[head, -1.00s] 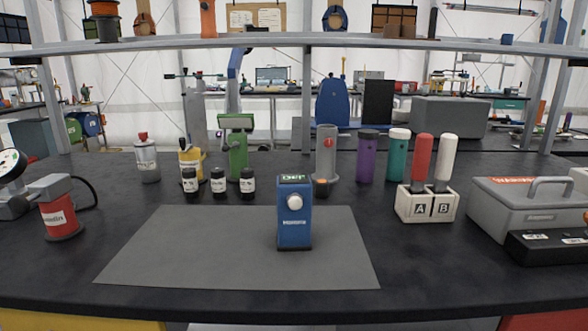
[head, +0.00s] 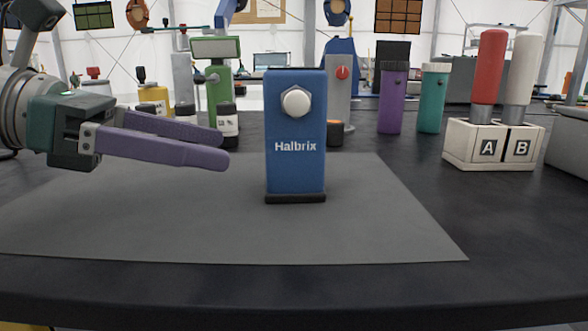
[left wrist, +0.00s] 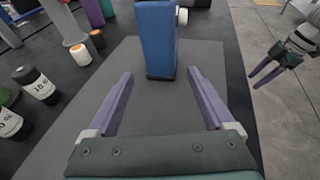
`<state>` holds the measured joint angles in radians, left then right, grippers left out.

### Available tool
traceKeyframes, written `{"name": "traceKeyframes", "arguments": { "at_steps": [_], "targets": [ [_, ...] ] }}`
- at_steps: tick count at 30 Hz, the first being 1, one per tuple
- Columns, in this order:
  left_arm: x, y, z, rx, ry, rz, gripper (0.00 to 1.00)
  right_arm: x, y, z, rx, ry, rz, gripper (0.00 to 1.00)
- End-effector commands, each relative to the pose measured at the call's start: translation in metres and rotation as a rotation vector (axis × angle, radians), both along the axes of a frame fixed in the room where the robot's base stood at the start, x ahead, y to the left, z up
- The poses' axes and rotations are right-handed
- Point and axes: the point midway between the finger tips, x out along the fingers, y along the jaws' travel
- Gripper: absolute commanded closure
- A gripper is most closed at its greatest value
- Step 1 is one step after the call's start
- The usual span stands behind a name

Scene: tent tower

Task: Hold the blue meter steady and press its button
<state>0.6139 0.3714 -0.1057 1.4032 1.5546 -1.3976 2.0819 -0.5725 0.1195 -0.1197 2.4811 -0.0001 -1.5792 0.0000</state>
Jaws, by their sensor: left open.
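The blue meter (head: 296,165) stands upright on the grey mat (head: 400,225). Its round white button (head: 296,102) faces me, above the word Halbrix. My left gripper (head: 225,150) is open and empty, left of the meter with its fingers pointing at it and a gap between. In the left wrist view the meter (left wrist: 157,40) stands just ahead, between the lines of the two purple fingers, and the button (left wrist: 182,16) shows at its right side. My right gripper (left wrist: 262,72) shows at the right of the left wrist view, its fingers apart and empty, away from the meter.
Behind the meter stand a green device (head: 217,75), a grey device with a red knob (head: 341,95), a purple bottle (head: 392,100) and a teal bottle (head: 432,98). A white A/B block (head: 490,147) is at the right. The mat in front is clear.

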Motion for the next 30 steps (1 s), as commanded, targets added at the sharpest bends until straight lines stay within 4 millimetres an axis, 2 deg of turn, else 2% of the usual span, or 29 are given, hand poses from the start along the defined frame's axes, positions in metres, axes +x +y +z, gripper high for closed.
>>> {"name": "traceKeyframes", "arguments": {
  "at_steps": [1, 9, 10, 11, 14, 21, 30],
  "targets": [
    [0.001, -0.007, -0.007, 0.0, -0.002, -0.004, 0.14, -0.001, 0.0, -0.01, 0.0, 0.004, 0.0, 0.5],
    [0.013, -0.046, -0.021, 0.0, -0.005, -0.005, 0.14, -0.005, 0.0, -0.048, 0.0, 0.014, 0.0, 0.5],
    [0.014, -0.05, -0.019, 0.0, -0.004, -0.004, 0.14, -0.005, 0.0, -0.047, -0.001, 0.015, 0.0, 0.5],
    [0.016, -0.054, -0.014, -0.002, 0.001, -0.003, 0.14, -0.006, 0.0, -0.036, -0.001, 0.019, 0.0, 0.5],
    [0.019, -0.066, -0.017, 0.0, 0.001, -0.003, 0.14, -0.005, 0.0, -0.027, -0.001, 0.016, 0.0, 0.5],
    [0.024, -0.081, -0.026, 0.003, -0.002, -0.003, 0.14, -0.004, 0.0, -0.023, 0.0, 0.011, 0.0, 0.5],
    [0.025, -0.083, -0.027, 0.003, -0.003, -0.002, 0.14, -0.003, 0.0, -0.023, 0.0, 0.009, 0.0, 0.5]
  ]
}}
